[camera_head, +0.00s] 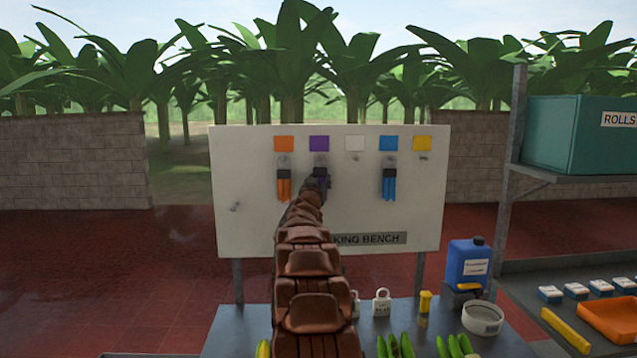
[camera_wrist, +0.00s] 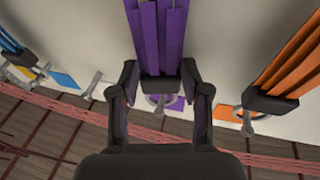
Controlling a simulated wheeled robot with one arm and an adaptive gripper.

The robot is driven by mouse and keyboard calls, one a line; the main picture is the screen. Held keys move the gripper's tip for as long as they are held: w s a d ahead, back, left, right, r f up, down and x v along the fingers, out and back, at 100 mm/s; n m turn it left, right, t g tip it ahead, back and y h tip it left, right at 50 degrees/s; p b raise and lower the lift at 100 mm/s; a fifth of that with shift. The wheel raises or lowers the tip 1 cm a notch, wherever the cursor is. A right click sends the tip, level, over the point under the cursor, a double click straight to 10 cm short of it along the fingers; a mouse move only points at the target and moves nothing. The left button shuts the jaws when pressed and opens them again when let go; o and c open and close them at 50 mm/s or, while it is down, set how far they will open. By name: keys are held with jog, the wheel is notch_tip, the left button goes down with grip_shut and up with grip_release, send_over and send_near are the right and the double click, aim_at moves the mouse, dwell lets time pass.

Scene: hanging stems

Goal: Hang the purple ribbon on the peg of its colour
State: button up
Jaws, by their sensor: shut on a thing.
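The purple ribbon (camera_wrist: 161,40) hangs from a dark clip, and my gripper (camera_wrist: 160,92) is shut on that clip, one finger on each side. In the head view my gripper (camera_head: 318,180) is at the board just under the purple square (camera_head: 319,143), and my arm hides most of the ribbon. In the wrist view the ribbon's ring lies at the metal peg (camera_wrist: 159,109) beside the purple square (camera_wrist: 177,103). The ring and peg overlap there; I cannot tell for sure whether the peg passes through the ring.
The white board (camera_head: 260,210) also carries an orange ribbon (camera_head: 284,187) and a blue ribbon (camera_head: 389,185) on their pegs. The pegs under the white square (camera_head: 355,143) and the yellow square (camera_head: 422,143) are bare. A bench with a blue jug (camera_head: 467,262) stands below.

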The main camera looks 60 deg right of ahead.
jog(key=o, duration=1)
jog(key=shift+a, duration=0.1)
jog(key=shift+v, duration=5.95)
